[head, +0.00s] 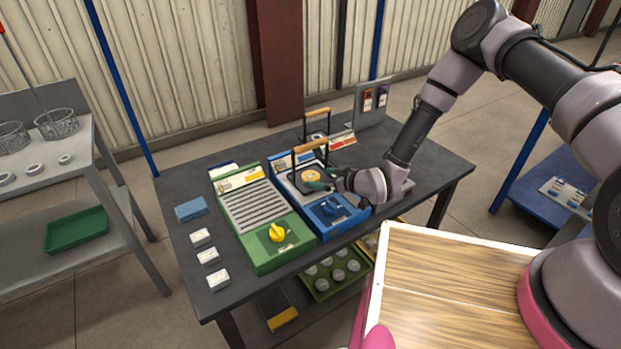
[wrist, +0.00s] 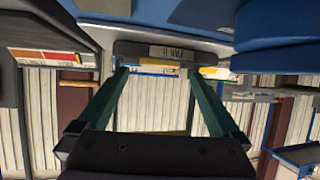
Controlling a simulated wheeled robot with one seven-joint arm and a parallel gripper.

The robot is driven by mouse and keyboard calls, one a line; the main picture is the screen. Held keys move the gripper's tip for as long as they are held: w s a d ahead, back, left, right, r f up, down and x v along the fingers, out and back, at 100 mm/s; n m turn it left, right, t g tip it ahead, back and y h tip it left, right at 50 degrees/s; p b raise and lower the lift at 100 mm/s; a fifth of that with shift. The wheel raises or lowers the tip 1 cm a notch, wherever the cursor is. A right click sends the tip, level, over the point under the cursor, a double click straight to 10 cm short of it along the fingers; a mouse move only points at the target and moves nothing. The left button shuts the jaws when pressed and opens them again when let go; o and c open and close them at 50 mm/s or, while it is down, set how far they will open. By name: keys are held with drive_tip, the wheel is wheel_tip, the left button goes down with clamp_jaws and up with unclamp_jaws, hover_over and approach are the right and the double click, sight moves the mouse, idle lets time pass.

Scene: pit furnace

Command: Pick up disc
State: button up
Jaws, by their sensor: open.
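A round yellow-gold disc (head: 311,175) shows on the dark top plate of the blue unit, under a wooden-handled frame. In the wrist view my gripper (wrist: 160,72) is open. A dark grey block with a pale label (wrist: 170,52) shows at and beyond the fingertips; its text is too small to read. No disc can be made out between the fingers there. Other pale discs lie in a green tray (head: 324,292) below the table.
A green unit with a yellow knob (head: 277,232) stands left of the blue unit (head: 335,212) on the dark table (head: 188,252). Wooden handles (head: 310,145) rise over the blue unit. White blocks (head: 209,255) lie at left. A side shelf (head: 75,145) holds grey rings and wire baskets.

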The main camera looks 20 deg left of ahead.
sight(311, 176)
drive_tip(key=x, duration=0.3)
drive_tip(key=shift+w+f, duration=0.1)
drive_tip(key=shift+a, duration=0.1)
clamp_jaws()
